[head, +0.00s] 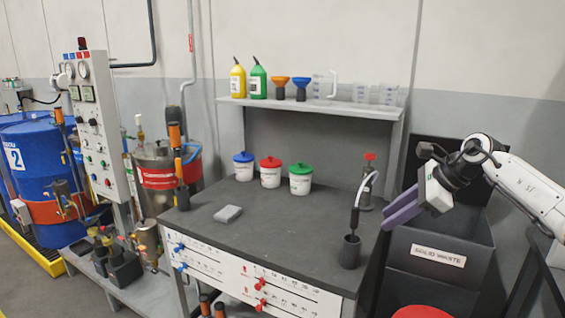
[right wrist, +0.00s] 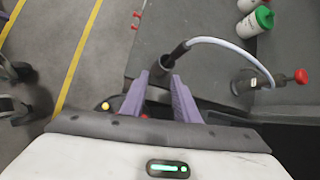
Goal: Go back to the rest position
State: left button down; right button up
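My right gripper (head: 403,208) has purple fingers and hangs at the right edge of the workbench, in front of the solid waste bin. In the right wrist view the two fingers (right wrist: 160,84) are apart with nothing between them. Beyond their tips is a dark cup (right wrist: 177,55) with a grey hose and dark nozzle; the cup also shows on the bench in the head view (head: 349,252). The gripper is apart from the cup, to its right in the head view.
A shelf (head: 310,103) with bottles and funnels is above. The solid waste bin (head: 437,257) stands right. Blue drums (head: 35,165) stand left.

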jog(key=s+a+f+m+t+y, duration=0.1)
jog(key=s+a+f+m+y, duration=0.2)
jog(key=a, duration=0.5)
jog(key=s+a+f+m+y, duration=0.25)
jog(key=a+f, duration=0.25)
jog(key=a, duration=0.4)
jog(key=s+a+f+m+t+y, duration=0.1)
jog(key=s+a+f+m+y, duration=0.2)
jog(key=a, duration=0.5)
jog(key=s+d+f+n+h, duration=0.3)
jog(key=s+f+n, duration=0.6)
jog(key=s+n, duration=0.1)
jog(key=s+d+f+n+h, duration=0.4)
jog(key=s+f+n, duration=0.5)
jog(key=s+n, duration=0.2)
jog(key=s+d+f+n+t+h, duration=0.1)
jog(key=s+d+f+n+h, duration=0.2)
jog(key=s+f+n, duration=0.7)
jog(key=shift+s+d+n+h, duration=0.15)
jog(key=shift+d+n+h, duration=0.15)
jog(key=shift+n+h, duration=0.6)
